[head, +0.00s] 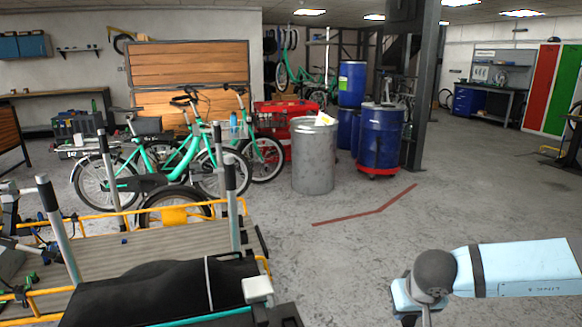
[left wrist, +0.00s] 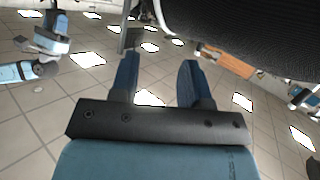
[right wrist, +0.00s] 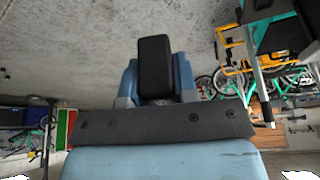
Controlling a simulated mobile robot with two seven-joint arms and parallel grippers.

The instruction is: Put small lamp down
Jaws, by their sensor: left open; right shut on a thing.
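My right gripper (right wrist: 156,82) is shut on a small black block-shaped thing (right wrist: 154,66), which I take to be the small lamp. It stands upright between the two blue fingers in the right wrist view, with the grey concrete floor behind it. In the head view my right arm shows at the lower right, but its gripper and the lamp are not clearly visible. My left gripper (left wrist: 156,80) is open and empty in the left wrist view.
A cargo bike with a wooden deck (head: 140,258) and a black seat-like part (head: 150,290) is close at the lower left. Green bikes (head: 160,160), a metal drum (head: 313,158) and blue barrels (head: 380,140) stand farther back. The floor (head: 400,225) at centre right is clear.

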